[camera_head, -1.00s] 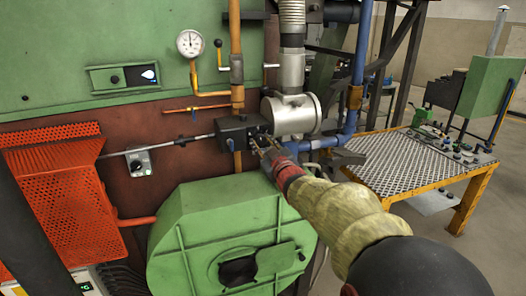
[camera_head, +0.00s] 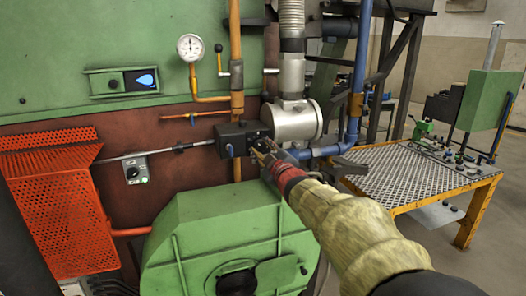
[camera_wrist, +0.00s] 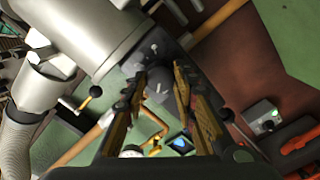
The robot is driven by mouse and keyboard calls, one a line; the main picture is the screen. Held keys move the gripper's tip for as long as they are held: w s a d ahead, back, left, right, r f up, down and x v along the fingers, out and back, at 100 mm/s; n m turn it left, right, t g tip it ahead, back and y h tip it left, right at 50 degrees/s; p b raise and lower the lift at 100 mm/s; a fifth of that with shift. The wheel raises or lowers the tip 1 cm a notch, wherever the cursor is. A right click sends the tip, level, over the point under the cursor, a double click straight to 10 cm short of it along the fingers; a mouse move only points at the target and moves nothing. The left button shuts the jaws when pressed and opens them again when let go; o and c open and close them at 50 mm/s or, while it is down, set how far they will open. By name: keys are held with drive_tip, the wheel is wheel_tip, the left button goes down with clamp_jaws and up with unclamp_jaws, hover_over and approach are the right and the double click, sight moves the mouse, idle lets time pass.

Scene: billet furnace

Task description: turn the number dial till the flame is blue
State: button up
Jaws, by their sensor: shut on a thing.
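The number dial (camera_wrist: 157,85) is on the face of a black box (camera_head: 232,139) beside the grey pipe. In the wrist view the dial's face shows pale marks, too small to read. My gripper (camera_head: 262,148) reaches the box face from the front right and hides most of the dial in the head view. In the wrist view my gripper (camera_wrist: 159,78) has one finger on each side of the dial and is shut on it. The flame in the sight window (camera_head: 146,80) at the upper left is a clear blue; a blue patch (camera_wrist: 180,143) also shows in the wrist view.
A round pressure gauge (camera_head: 189,47) and an orange pipe (camera_head: 236,88) stand above and behind the box. The green burner housing (camera_head: 220,240) lies below my arm. A perforated orange guard (camera_head: 55,210) is at left, and a metal-topped table (camera_head: 410,178) at right.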

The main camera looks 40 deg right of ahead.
drive_tip(key=o, duration=1)
drive_tip(key=shift+o, duration=0.7)
drive_tip(key=v, duration=1.2)
